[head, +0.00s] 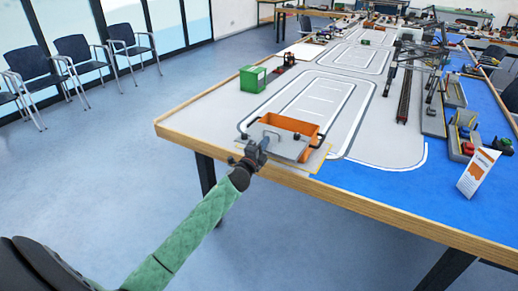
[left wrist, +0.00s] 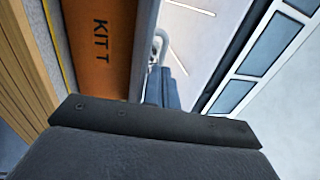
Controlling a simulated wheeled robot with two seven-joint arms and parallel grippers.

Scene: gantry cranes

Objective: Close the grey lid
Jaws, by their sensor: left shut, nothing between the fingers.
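An orange box (head: 303,126) stands near the front left corner of the table. Its grey lid (head: 287,149) is a flat panel with a handle on the near side of the box; orange shows behind and beyond it, so it does not cover the box fully. My left gripper (head: 261,146) is shut and empty at the lid's left end; I cannot tell whether it touches. In the left wrist view the orange box (left wrist: 103,45) shows lettering, with the grey lid (left wrist: 144,50) seen nearly edge-on and a pale handle beside it. My right gripper is not in view.
A green box (head: 253,79) stands farther back at the table's left edge. The table's wooden edge (head: 350,203) runs below the box. A white and orange sign (head: 478,172) and a model crane (head: 412,65) stand to the right. Chairs (head: 82,55) line the windows.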

